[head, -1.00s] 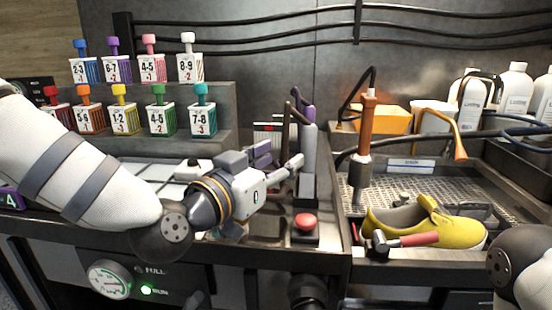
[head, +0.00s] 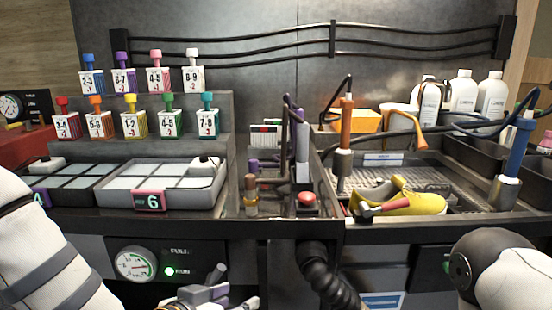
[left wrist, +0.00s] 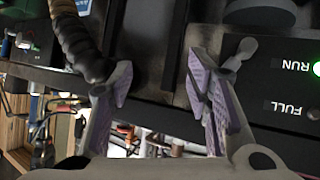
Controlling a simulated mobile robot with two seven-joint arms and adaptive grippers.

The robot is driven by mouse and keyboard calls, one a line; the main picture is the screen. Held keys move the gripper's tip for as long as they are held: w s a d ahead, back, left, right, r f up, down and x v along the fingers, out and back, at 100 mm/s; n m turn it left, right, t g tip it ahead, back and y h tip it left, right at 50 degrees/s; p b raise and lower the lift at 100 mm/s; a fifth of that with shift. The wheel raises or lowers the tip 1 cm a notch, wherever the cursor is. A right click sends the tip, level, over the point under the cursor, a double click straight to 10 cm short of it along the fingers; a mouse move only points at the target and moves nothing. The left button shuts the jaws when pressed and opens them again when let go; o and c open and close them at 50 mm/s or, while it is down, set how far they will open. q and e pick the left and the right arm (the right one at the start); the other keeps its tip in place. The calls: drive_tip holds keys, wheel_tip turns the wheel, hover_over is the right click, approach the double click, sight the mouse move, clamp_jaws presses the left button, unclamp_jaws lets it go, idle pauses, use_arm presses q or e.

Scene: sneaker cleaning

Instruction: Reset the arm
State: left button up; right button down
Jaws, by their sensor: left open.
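My left arm comes in at the lower left of the head view. My left gripper (head: 222,297) is low, in front of the bench's front panel and partly cut off by the bottom edge. In the left wrist view its two purple-padded fingers (left wrist: 160,85) stand apart with nothing between them. My right arm shows only as a white and dark link at the lower right of the head view; its gripper is out of the picture.
A yellow sneaker (head: 412,203) lies in the sink tray, a red-handled tool (head: 384,208) against it. A red button (head: 306,198) is centre. A black corrugated hose (head: 325,272) hangs near my left gripper.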

use_arm(q)
drive_tip(key=s+a+f+n+g+y, duration=0.15)
drive_tip(key=s+a+f+g, duration=0.25)
drive_tip(key=s+f, duration=0.5)
drive_tip(key=s+a+f+n+g+y, duration=0.1)
drive_tip(key=s+a+f+g+y, duration=0.15)
drive_tip(key=s+f, duration=0.65)
drive_tip(key=s+a+f+g+y, duration=0.1)
drive_tip(key=s+a+g, duration=0.2)
drive_tip(key=s, duration=0.6)
drive_tip(key=s+a+f+n+g, duration=0.1)
drive_tip(key=s+a+f+g, duration=0.1)
drive_tip(key=s+a, duration=0.3)
drive_tip(key=s+g, duration=0.1)
drive_tip(key=s, duration=0.3)
drive_tip(key=shift+s+a+y, duration=0.2)
drive_tip(key=shift+s+y, duration=0.1)
drive_tip(key=shift+y, duration=0.1)
drive_tip(key=shift+f, duration=0.1)
